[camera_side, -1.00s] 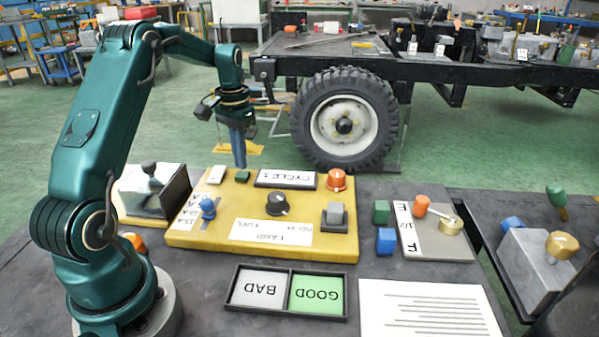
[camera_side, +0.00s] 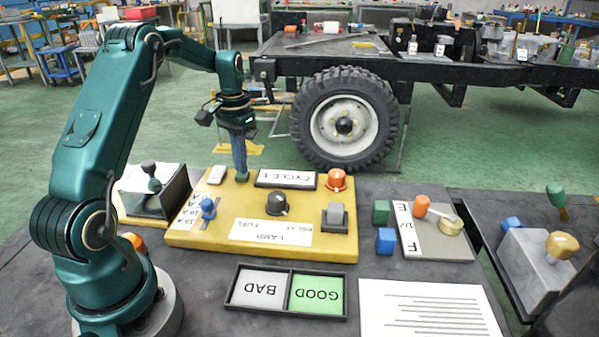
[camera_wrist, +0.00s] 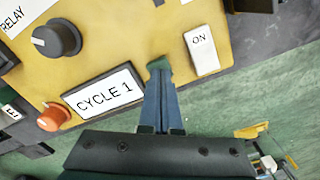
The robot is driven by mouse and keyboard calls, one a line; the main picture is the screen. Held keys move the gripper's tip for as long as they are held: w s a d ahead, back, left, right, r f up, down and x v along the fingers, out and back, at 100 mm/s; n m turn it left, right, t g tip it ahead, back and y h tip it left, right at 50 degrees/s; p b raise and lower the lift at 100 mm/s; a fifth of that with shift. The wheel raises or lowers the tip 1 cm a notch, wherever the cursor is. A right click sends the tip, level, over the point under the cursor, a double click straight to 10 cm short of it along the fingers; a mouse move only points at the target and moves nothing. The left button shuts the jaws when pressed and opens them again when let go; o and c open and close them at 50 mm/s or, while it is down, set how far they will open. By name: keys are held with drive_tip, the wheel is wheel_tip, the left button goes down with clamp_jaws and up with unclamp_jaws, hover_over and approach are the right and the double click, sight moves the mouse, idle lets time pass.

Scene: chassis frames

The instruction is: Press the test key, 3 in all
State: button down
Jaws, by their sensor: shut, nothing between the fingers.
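The yellow test panel (camera_side: 190,238) lies on the dark bench. My gripper (camera_side: 241,178) points straight down at the panel's back edge, its fingers shut and empty. A small green key (camera_wrist: 158,65) shows at the fingertips in the wrist view, between the white ON switch (camera_wrist: 202,50) and the CYCLE 1 plate (camera_wrist: 104,93). The fingers (camera_wrist: 160,82) partly cover this key. In the side view the tips meet the key's place and mostly hide it. I cannot tell whether they touch it or whether it is pressed down. No lettering is readable on the key.
The panel also carries a black dial (camera_side: 277,203), an orange knob (camera_side: 336,180), a blue lever knob (camera_side: 208,207) and a grey switch (camera_side: 335,215). A BAD/GOOD tray (camera_side: 290,268) lies in front. A grey lever box (camera_side: 165,192) stands to the left.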

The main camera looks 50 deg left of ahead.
drive_tip(key=shift+f, duration=0.5)
drive_tip(key=shift+r, duration=1.15)
drive_tip(key=shift+f, duration=0.1)
drive_tip(key=shift+f, duration=0.4)
drive_tip(key=shift+f, duration=0.35)
